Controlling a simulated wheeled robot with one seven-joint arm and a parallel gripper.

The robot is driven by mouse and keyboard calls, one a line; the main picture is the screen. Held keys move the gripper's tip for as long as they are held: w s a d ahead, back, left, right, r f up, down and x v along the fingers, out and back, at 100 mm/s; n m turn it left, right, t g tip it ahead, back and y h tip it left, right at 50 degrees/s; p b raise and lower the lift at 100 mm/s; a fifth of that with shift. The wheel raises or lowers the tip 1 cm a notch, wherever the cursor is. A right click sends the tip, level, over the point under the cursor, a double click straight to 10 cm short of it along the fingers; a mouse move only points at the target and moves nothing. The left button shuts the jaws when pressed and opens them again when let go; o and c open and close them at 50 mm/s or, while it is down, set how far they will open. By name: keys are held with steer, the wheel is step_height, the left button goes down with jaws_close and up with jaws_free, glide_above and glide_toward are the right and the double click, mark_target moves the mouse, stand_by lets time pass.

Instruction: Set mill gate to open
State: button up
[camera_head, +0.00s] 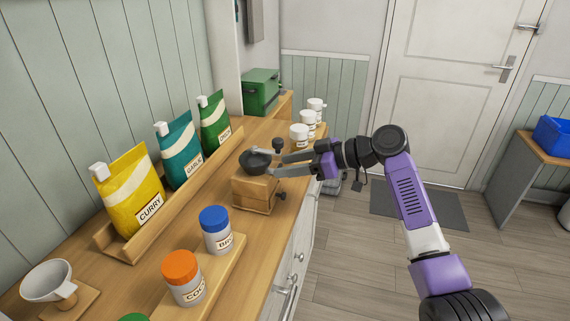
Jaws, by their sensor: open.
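The mill (256,191) is a wooden box with a dark bowl-shaped top, standing near the front edge of the counter. A dark knob (281,196) sticks out low on its right side; I cannot tell whether this is the gate or how the gate is set. A second dark knob (277,144) stands up behind the bowl. My gripper (277,164) comes in from the right, open, its two grey fingers at the right side of the mill's top. The fingers overlap the top in the picture, and I cannot tell whether they touch it.
Yellow (130,190), teal (179,151) and green (215,119) bags stand in a wooden rack (175,192) behind the mill. Orange-lidded (183,285) and blue-lidded (217,237) jars stand in front. White jars (299,136) and a green box (262,91) are beyond. Floor right of the counter is open.

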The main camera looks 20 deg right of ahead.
steer(key=shift+w+a+f, duration=0.2)
steer(key=shift+w+a, duration=0.1)
steer(key=shift+a, duration=0.1)
jaws_close()
stand_by(1.3)
